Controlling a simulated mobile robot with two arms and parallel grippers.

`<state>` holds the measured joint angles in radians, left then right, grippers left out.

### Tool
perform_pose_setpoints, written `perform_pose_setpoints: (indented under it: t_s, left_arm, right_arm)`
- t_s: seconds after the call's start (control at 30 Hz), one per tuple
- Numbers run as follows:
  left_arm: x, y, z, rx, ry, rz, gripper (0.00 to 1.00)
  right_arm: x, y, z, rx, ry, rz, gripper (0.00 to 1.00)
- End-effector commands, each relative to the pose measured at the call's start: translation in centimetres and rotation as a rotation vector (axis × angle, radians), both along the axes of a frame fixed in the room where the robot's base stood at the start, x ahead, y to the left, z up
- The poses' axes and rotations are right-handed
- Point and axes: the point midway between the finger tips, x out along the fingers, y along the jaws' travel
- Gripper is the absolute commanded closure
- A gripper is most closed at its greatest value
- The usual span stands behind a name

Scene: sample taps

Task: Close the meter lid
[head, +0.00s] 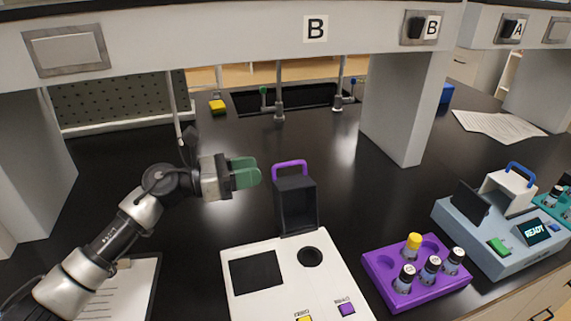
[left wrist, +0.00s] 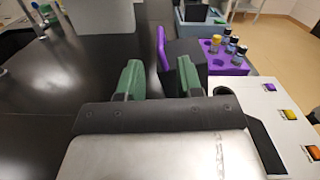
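The white meter (head: 297,265) stands at the front middle of the bench, with a dark screen and a round black well. Its dark, box-like lid (head: 296,207) stands raised at the back edge, with a purple handle (head: 290,163) on top. My left gripper (head: 259,173) has green fingers and is to the left of the lid, apart from it. In the left wrist view its fingers (left wrist: 158,80) are spread with nothing between them, and the lid (left wrist: 184,52) and purple handle (left wrist: 162,48) show beyond, towards the right finger. My right gripper is not in view.
A purple rack (head: 375,266) with several vials stands right of the meter. A second, blue-grey meter (head: 497,252) with a blue-handled lid (head: 512,190) stands farther right. A clipboard (head: 118,290) lies under my left arm. A shelf post (head: 400,110) rises behind; bench left of the lid is clear.

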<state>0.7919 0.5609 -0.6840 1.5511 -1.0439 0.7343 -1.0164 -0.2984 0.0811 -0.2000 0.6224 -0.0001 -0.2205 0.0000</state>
Motion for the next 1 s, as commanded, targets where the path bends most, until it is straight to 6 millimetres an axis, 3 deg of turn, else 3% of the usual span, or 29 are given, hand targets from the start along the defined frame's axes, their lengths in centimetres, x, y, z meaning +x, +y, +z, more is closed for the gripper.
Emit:
perform_pose_setpoints:
  t_s: [0.2, 0.4, 0.8, 0.83, 1.0]
  left_arm:
    - [1.4, -4.2, 0.4, -0.004, 0.001, -0.002, 0.64]
    - [2.2, -6.8, 0.2, -0.002, 0.002, -0.001, 0.64]
    - [2.5, -7.6, 0.0, 0.000, 0.000, 0.000, 0.64]
    - [2.5, -7.6, 0.0, 0.000, 0.000, 0.000, 0.66]
    - [2.5, -7.6, 0.0, 0.000, 0.000, 0.001, 0.92]
  right_arm:
    - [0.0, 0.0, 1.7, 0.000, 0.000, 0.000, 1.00]
    - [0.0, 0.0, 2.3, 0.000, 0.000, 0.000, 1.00]
    - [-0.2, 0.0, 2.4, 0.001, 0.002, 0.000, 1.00]
    - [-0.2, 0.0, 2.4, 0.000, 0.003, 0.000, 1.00]
    - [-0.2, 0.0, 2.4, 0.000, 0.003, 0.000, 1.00]
